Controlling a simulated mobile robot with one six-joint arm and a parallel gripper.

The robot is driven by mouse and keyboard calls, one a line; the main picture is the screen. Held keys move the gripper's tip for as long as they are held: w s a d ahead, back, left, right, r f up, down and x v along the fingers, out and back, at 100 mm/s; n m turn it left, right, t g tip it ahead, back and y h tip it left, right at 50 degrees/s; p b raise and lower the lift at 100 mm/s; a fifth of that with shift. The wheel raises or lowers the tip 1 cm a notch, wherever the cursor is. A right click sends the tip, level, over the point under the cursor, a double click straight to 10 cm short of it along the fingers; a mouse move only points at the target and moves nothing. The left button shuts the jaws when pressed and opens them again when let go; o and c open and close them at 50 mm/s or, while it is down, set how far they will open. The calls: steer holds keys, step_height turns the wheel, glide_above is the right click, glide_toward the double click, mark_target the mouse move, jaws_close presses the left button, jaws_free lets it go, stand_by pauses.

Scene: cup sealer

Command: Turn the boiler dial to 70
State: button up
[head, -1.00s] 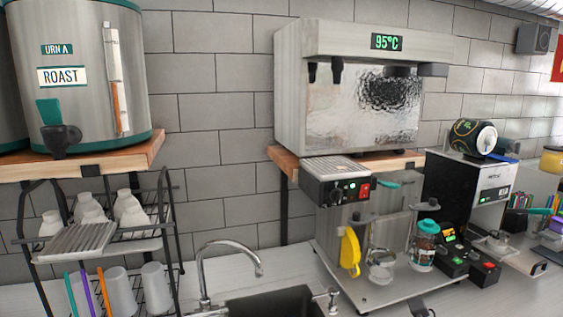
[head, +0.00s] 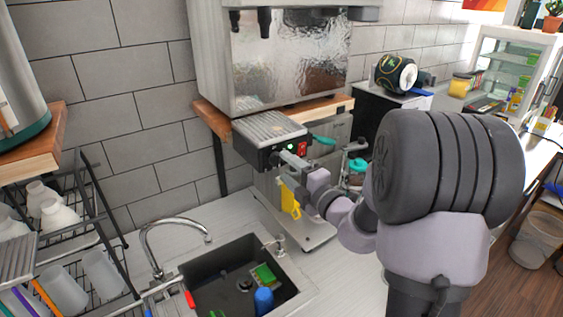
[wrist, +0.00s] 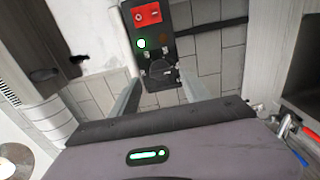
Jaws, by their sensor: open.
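The steel boiler (head: 285,62) stands on a wooden shelf, its top and display out of view. Below its front is a black control box (head: 262,155) with a ribbed tray top and a red switch (head: 302,149). In the wrist view the panel shows the red switch (wrist: 147,14), a green light (wrist: 141,43) and a round dark dial (wrist: 160,70) with marks around it. My gripper (wrist: 160,88) is open, a finger to each side of the dial; contact cannot be told. In the head view my gripper (head: 288,160) is at the box front and hides the dial.
A sink (head: 235,280) with a tap (head: 175,232) lies below left, holding a blue cup and green sponge. A yellow object (head: 289,203) hangs under the control box. A rack (head: 75,190) with cups stands left. My arm covers the right middle.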

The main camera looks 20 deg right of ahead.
mark_target(279, 162)
steer(key=w, duration=0.3)
steer(key=shift+w+a, duration=0.15)
steer(key=shift+a, duration=0.2)
jaws_close()
